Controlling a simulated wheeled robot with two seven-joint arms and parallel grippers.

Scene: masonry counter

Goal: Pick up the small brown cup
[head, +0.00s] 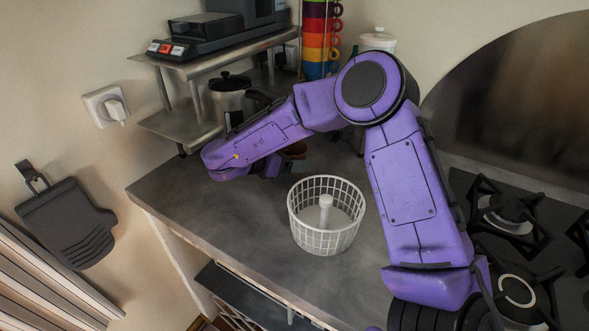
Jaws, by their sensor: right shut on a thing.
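The small brown cup (295,150) shows only in part, behind and below my purple right forearm, near the back of the grey counter (175,206). My right arm comes in from the right, bends high over the counter and reaches down to the left. My right gripper (285,162) is mostly hidden by its own wrist and is shut on the brown cup. I cannot tell whether the cup touches the counter. My left gripper is not in view.
A white basket (326,236) with a central post stands in front of the gripper. A metal shelf (165,124) with a kettle (231,92) and a machine (225,28) is behind. Stacked coloured cups (320,40) and a white canister (378,40) stand at the back; gas burners (505,212) lie right.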

